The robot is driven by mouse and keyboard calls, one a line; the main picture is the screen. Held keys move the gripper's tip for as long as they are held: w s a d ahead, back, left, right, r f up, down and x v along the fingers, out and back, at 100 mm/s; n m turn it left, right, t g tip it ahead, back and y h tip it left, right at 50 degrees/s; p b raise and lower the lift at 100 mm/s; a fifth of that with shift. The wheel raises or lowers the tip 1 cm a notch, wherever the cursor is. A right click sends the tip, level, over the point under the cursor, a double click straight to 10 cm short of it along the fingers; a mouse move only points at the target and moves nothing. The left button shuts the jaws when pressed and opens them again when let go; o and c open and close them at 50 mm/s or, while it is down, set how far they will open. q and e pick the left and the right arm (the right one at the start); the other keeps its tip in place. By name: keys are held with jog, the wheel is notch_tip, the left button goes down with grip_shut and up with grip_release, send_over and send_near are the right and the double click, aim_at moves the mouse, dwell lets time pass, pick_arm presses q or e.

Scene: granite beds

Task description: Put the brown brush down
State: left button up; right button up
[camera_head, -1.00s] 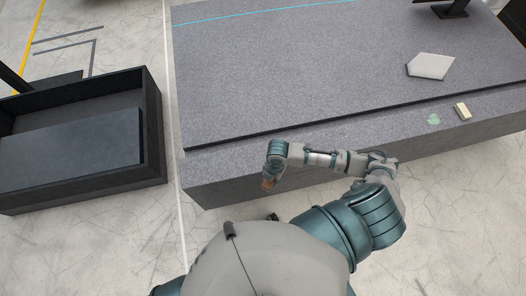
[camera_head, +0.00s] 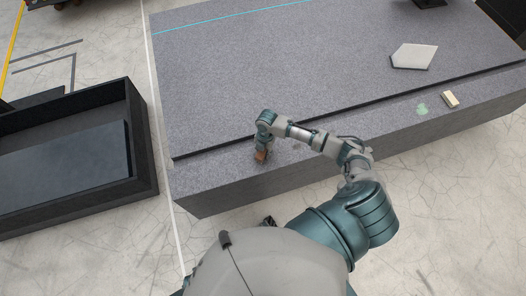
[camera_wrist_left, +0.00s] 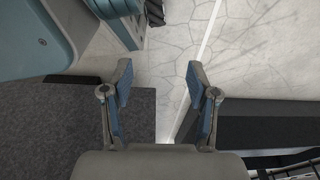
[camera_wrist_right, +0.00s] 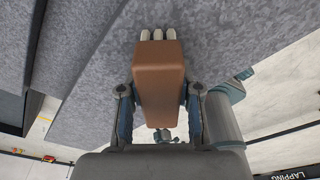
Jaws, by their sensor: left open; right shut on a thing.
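The brown brush (camera_wrist_right: 160,85) is a brown block with pale bristle tufts at its far end, seen in the right wrist view. My right gripper (camera_wrist_right: 160,108) is shut on its body. In the head view the brush (camera_head: 261,155) shows small below my right gripper (camera_head: 262,149), over the front ledge of the granite bed (camera_head: 215,182). I cannot tell whether the bristles touch the stone. My left gripper (camera_wrist_left: 158,85) is open and empty in the left wrist view, with floor beyond its fingers.
A pale angular plate (camera_head: 414,56) lies on the granite's upper surface. A small cream block (camera_head: 451,99) and a green patch (camera_head: 422,109) are on the ledge at right. A dark open bin (camera_head: 140,140) stands at left. The ledge's left end is clear.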

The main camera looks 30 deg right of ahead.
jog(key=shift+d, duration=0.1)
jog(key=o, duration=1)
jog(key=shift+a, duration=0.2)
pick_arm(q)
jog(key=shift+w+a, duration=0.1)
jog(key=shift+a, duration=0.15)
pick_arm(e)
jog(key=shift+o, duration=0.5)
jog(key=shift+a, duration=0.1)
jog(key=shift+r, duration=0.4)
pick_arm(q)
jog(key=s+f, duration=0.1)
jog(key=s+f+p, duration=0.1)
jog(key=s, duration=0.1)
jog(key=shift+s+a+f+p, duration=0.15)
jog(key=shift+s+f+p, duration=0.05)
jog(key=shift+s+p, duration=0.1)
pick_arm(e)
jog(key=r, duration=0.3)
jog(key=d+r, duration=0.1)
jog(key=r, duration=0.3)
jog(key=w+r, duration=0.1)
jog(key=r, duration=0.3)
jog(key=shift+d+r, duration=0.15)
jog(key=shift+d, duration=0.15)
